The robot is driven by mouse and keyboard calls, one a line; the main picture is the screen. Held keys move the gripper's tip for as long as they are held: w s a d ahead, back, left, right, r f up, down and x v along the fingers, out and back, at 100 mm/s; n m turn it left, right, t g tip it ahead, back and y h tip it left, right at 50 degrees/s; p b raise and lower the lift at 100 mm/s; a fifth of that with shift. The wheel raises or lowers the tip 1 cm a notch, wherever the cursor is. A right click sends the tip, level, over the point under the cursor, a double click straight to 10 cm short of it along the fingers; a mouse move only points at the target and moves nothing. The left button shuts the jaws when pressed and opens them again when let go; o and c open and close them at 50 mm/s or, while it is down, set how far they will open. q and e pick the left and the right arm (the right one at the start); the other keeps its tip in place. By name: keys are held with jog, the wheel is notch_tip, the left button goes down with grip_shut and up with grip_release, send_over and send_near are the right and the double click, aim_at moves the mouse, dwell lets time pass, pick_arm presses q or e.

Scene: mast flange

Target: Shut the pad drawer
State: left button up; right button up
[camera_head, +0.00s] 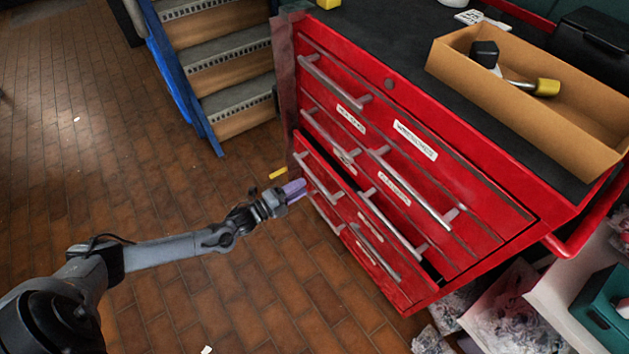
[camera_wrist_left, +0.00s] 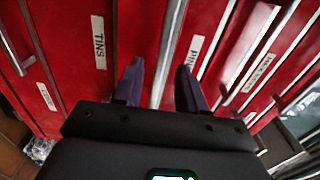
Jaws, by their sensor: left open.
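A red tool chest (camera_head: 480,195) stands at the right with several drawers with silver bar handles and white labels. One lower drawer (camera_head: 340,188) stands out a little, with a dark gap above its front. The label on it is too small to read in the head view, so I cannot tell if it is the pad drawer. My left gripper (camera_head: 295,189) is at the left end of this drawer's front. In the left wrist view its two purple fingers (camera_wrist_left: 158,88) are apart, with a silver handle bar (camera_wrist_left: 170,45) showing between them. My right gripper is out of view.
A cardboard box (camera_head: 600,125) with tools lies on the chest's dark top. Blue-railed steps (camera_head: 225,85) stand behind, left of the chest. A white box and a green case (camera_head: 600,310) are at the lower right. The brick floor (camera_head: 130,180) at left is mostly clear.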

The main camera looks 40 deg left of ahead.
aim_at(312, 179)
pick_arm(q)
jog(key=x, duration=0.2)
jog(key=b+x, duration=0.1)
jog(key=x, duration=0.1)
jog(key=b+x, duration=0.1)
jog(key=x, duration=0.1)
jog(key=shift+w+a, duration=0.2)
jog(key=shift+a, duration=0.05)
jog(key=shift+w+a+r, duration=0.1)
jog(key=shift+w+r, duration=0.1)
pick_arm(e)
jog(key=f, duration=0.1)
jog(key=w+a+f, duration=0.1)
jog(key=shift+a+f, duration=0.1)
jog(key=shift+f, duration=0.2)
pick_arm(q)
grip_shut()
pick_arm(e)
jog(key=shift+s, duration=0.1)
